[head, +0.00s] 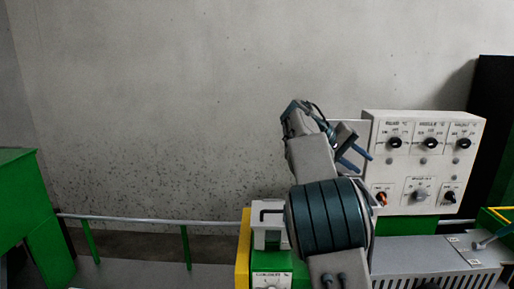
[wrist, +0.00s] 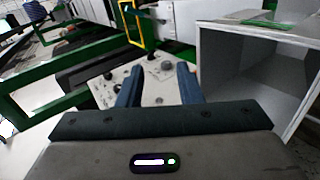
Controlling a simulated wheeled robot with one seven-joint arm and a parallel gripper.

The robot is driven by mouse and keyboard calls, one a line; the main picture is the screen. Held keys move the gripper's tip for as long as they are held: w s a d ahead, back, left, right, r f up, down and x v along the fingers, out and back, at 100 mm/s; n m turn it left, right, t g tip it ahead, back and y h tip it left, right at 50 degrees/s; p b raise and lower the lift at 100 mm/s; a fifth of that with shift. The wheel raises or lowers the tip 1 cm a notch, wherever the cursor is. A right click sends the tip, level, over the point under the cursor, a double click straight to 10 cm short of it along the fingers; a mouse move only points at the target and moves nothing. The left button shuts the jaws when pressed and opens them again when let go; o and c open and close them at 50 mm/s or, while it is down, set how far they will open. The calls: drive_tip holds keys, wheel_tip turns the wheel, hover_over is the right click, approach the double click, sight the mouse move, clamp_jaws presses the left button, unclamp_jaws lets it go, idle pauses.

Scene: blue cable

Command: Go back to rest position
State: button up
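My gripper (head: 363,164) is raised in front of the left side of the white control panel (head: 425,170) in the head view. Its two blue fingers point right and down and are apart, with nothing seen between them. In the wrist view my gripper (wrist: 160,70) is also open, and a white panel with dark knobs (wrist: 150,88) shows behind and between the fingers. I cannot tell the distance from the fingers to the panel. No blue cable can be made out in either view.
The panel carries several black knobs and one orange knob (head: 382,198). A grey vented box (head: 430,260) stands below it. Green machinery (head: 25,210) and a grey rail (head: 150,220) are at left. An open grey box (wrist: 245,70) is right of the fingers in the wrist view.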

drive_tip(key=s+a+f+t+y+b, duration=0.1)
drive_tip(key=s+a+f+y, duration=0.2)
drive_tip(key=s+f, duration=0.4)
drive_tip(key=s+a+f+t+y+b, duration=0.1)
drive_tip(key=s+a+f+y, duration=0.3)
drive_tip(key=s, duration=1.1)
drive_tip(key=s+a+f+n+t+y+b, duration=0.1)
drive_tip(key=s+a+f+y, duration=0.3)
drive_tip(key=s+f, duration=0.6)
drive_tip(key=shift+s+a+f+t+b, duration=0.4)
drive_tip(key=shift+s+a+t+b, duration=0.15)
drive_tip(key=shift+s, duration=0.45)
